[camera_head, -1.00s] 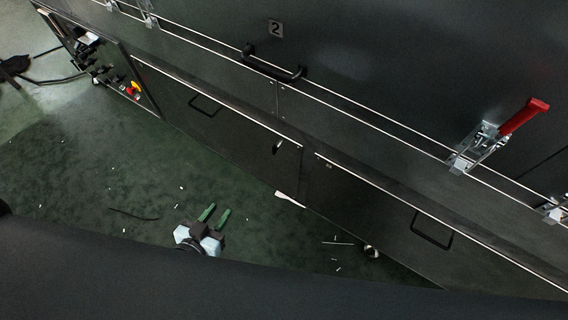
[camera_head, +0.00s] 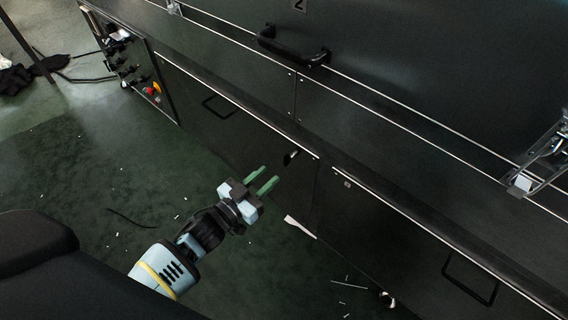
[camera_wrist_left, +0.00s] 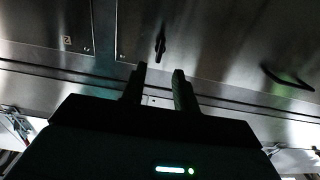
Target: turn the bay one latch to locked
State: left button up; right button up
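A small dark latch handle (camera_head: 291,158) sits on the lower dark panel, near that panel's right edge and below the bright rail. It also shows in the left wrist view (camera_wrist_left: 160,42), standing roughly upright in line with the gap between the fingers. I cannot read a bay number or lock marking beside it. My left gripper (camera_head: 270,174) has two green fingers, apart and empty, just short of the latch at its lower left in the head view. In the left wrist view the fingertips (camera_wrist_left: 160,70) do not visibly touch the latch. My right gripper is not in view.
A black bar handle (camera_head: 292,47) is on the upper panel. A metal clamp (camera_head: 540,165) is at the right. Another loop handle (camera_head: 470,279) is lower right. Floor scraps lie near the panels.

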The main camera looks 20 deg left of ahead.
aim_at(285, 161)
pick_arm(q)
jog(key=b+x, duration=0.1)
jog(key=x, duration=0.6)
jog(key=shift+d+f+b, duration=0.1)
jog(key=shift+b, duration=0.3)
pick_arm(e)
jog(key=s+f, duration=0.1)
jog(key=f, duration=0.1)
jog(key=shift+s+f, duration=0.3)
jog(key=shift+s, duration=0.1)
pick_arm(q)
jog(key=c, duration=0.6)
grip_shut()
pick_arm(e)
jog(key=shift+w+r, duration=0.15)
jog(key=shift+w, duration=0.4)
